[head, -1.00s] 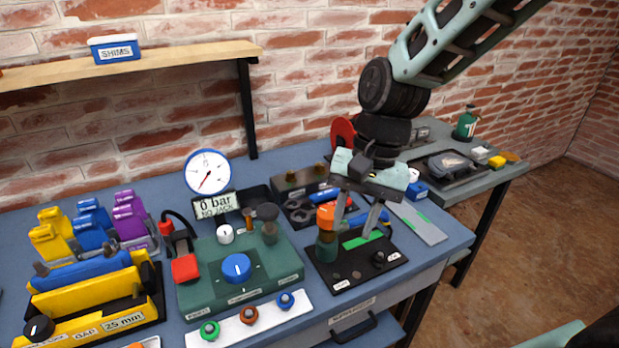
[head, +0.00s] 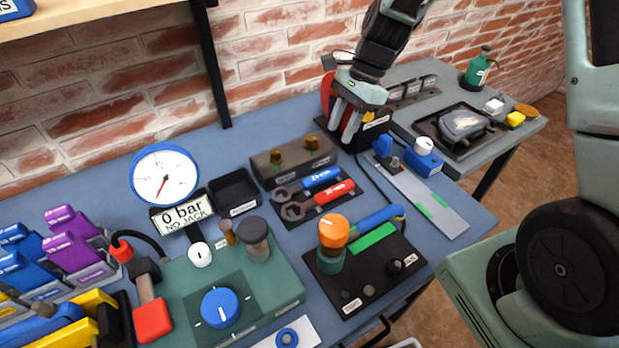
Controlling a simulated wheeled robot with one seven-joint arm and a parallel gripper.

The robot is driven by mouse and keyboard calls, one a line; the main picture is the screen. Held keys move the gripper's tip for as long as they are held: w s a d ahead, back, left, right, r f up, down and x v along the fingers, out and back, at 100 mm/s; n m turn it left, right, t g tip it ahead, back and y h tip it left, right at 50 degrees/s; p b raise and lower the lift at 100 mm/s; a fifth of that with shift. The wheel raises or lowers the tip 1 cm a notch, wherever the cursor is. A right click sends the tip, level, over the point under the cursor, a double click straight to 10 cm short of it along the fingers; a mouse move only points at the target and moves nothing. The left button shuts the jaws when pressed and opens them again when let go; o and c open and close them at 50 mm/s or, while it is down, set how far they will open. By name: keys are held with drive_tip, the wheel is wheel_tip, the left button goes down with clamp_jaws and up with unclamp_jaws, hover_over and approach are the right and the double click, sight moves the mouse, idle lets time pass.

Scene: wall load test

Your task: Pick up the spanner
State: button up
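Two open-ended spanners lie side by side on a black tray (head: 290,218) in the middle of the bench. One spanner has a blue handle (head: 322,178), and the one nearer me has a red handle (head: 334,191). Their grey jaws point left. My gripper (head: 343,130) is behind and to the right of them, above the back of the bench and apart from both handles. Its two fingers point down with a gap between them, and no spanner is in it. A red disc partly shows behind the fingers.
A dark block with brass knobs (head: 293,160) stands just behind the spanners. In front is a black plate (head: 352,300) with an orange-topped knob (head: 334,232) and a blue-handled tool (head: 376,220). The gauge (head: 165,175) and green pump box (head: 265,288) stand left.

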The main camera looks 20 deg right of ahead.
hover_over(318, 176)
drive_tip(key=d, duration=0.3)
wheel_tip(318, 176, down, 7)
drive_tip(key=shift+w+a+f, duration=0.15)
drive_tip(key=shift+f, duration=0.05)
drive_tip(key=p+x, duration=0.1)
drive_tip(key=x, duration=0.3)
drive_tip(key=shift+a+f, duration=0.2)
drive_tip(key=shift+a, duration=0.1)
drive_tip(key=shift+a+f, duration=0.1)
drive_tip(key=shift+f, duration=0.15)
drive_tip(key=shift+f, duration=0.25)
clamp_jaws()
